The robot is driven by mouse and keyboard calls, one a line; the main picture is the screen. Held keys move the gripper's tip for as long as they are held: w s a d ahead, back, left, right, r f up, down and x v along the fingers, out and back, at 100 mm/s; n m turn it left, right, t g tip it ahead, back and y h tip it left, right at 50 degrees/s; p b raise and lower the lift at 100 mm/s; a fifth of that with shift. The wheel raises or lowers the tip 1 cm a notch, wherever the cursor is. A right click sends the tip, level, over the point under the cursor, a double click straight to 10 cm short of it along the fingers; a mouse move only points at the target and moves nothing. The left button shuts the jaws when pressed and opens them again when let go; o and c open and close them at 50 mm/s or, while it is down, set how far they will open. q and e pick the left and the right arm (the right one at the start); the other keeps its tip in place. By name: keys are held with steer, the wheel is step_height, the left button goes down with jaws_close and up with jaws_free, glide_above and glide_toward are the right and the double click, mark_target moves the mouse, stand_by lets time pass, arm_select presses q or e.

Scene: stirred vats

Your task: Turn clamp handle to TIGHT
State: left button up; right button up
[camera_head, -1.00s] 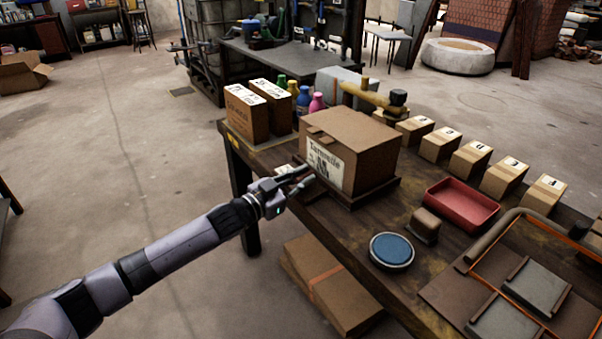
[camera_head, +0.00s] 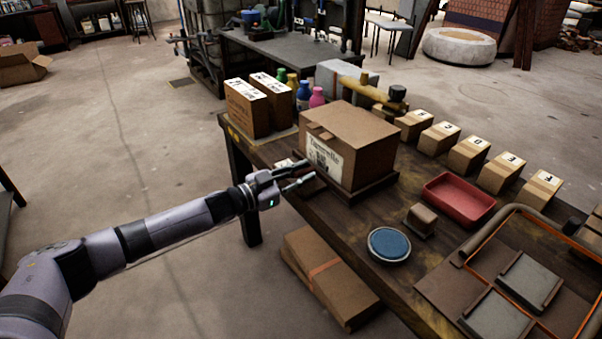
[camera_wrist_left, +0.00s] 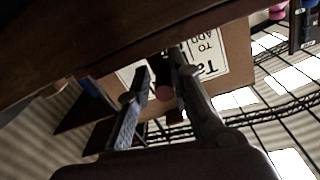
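My left gripper (camera_head: 308,171) is at the table's near left edge, just left of the cardboard box labelled "Tarmouffe" (camera_head: 362,142). Its two fingers are apart, and they also show spread in the left wrist view (camera_wrist_left: 160,75). In the wrist view a small reddish-brown round end (camera_wrist_left: 164,92) shows between the fingers, in front of the box's label. I cannot tell whether it is the clamp handle or whether the fingers touch it. No TIGHT marking is readable. My right gripper is not in view.
The dark wooden table (camera_head: 335,218) holds a red tray (camera_head: 459,198), a round blue-topped dish (camera_head: 389,245), a small brown block (camera_head: 421,221) and a row of small numbered boxes (camera_head: 468,155). Two taller cartons (camera_head: 246,108) stand at the back left. A flat carton (camera_head: 325,275) lies below the table.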

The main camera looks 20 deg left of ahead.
arm_select(q)
steer(key=shift+o, duration=1.4)
steer(key=shift+w+d+r, duration=0.1)
steer(key=shift+s+a, duration=0.25)
steer(key=shift+a, duration=0.1)
steer(key=v, duration=1.1)
steer(key=shift+s, duration=0.15)
